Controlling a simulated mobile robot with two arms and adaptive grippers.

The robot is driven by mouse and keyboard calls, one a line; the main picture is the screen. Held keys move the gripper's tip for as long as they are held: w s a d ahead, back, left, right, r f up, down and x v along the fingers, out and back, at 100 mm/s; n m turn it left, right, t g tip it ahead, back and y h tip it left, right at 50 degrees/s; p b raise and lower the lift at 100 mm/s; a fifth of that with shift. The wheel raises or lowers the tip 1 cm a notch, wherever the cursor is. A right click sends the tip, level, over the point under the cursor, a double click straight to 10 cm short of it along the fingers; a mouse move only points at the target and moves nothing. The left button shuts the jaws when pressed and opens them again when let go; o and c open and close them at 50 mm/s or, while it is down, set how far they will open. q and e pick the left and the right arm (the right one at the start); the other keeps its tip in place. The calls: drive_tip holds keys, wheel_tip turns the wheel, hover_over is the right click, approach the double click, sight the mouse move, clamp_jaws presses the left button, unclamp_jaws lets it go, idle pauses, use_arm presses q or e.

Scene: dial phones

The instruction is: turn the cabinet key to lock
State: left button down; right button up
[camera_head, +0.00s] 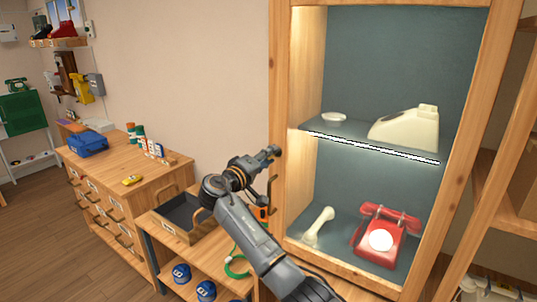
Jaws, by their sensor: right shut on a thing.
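The tall wooden cabinet (279,110) stands at the centre right, with its lit inside in view. My right gripper (273,153) is at the left edge of the cabinet's frame. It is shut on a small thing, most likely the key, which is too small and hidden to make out. A curved handle (272,187) shows just under the fingertips. The key's angle cannot be told. My left gripper is out of view.
The cabinet holds a cream phone (405,130), a white dish (334,118), a red phone (383,240) and a pale handset (318,227).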

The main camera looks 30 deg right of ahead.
drive_tip(key=shift+n+p, duration=1.2)
drive_tip(key=shift+n, duration=1.1)
drive_tip(key=o, duration=1.2)
drive_tip(key=shift+c, duration=0.2)
drive_tip(key=shift+a, duration=0.1)
drive_tip(key=v, duration=1.2)
drive_tip(key=shift+f, duration=0.1)
